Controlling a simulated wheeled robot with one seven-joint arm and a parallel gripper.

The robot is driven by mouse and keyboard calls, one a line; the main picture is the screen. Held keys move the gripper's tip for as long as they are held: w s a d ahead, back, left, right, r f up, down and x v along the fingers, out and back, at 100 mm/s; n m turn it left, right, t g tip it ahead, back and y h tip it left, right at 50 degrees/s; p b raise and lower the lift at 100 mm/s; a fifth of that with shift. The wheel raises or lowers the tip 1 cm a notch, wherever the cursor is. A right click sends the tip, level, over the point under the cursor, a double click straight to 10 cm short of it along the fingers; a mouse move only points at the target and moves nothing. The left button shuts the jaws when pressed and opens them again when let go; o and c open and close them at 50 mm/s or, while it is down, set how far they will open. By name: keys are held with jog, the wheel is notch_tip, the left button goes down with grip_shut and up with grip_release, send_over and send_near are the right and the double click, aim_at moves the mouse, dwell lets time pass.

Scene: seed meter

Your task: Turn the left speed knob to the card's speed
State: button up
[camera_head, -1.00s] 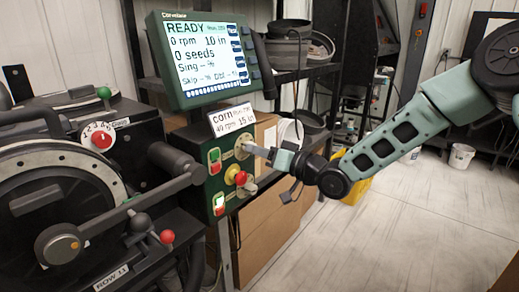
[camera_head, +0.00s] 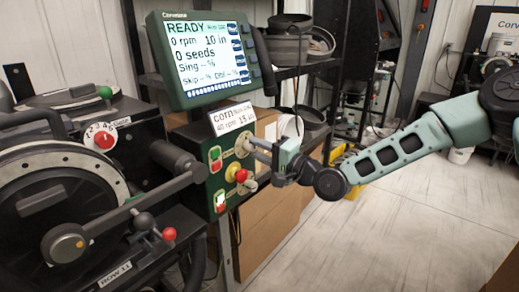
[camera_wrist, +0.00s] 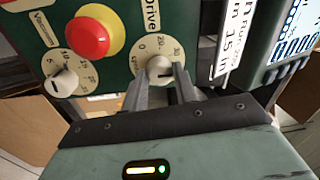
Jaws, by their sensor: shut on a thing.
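The speed knob (camera_wrist: 159,67) is a small pale knob on a round cream dial (camera_wrist: 140,73) marked 0, 20 and 30, on a green control panel (camera_wrist: 118,12). My gripper (camera_wrist: 165,76) is shut on this knob, one finger on each side. The fingers hide part of the dial, and I cannot read the exact setting. In the head view the dial (camera_head: 240,143) shows at the panel's upper right, with my gripper (camera_head: 254,150) reaching it from the right. The white card (camera_head: 232,119) above the panel reads corn, 40 rpm, 15 in.
A red knob on a yellow base (camera_wrist: 92,34) sits close beside the dial; a vacuum knob (camera_wrist: 63,83) is left of it. The monitor (camera_head: 207,60) reads READY, 0 rpm, 10 in, 0 seeds. A black seed meter stand (camera_head: 75,200) stands left. Open floor (camera_head: 400,230) lies right.

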jog(key=shift+m, duration=2.5)
jog(key=o, duration=1)
jog(key=shift+c, duration=0.2)
jog(key=shift+s, duration=0.1)
jog(key=b+v, duration=0.2)
jog(key=v, duration=1.5)
jog(key=shift+s+b, duration=0.25)
jog(key=shift+b, duration=0.15)
jog(key=shift+f, duration=0.15)
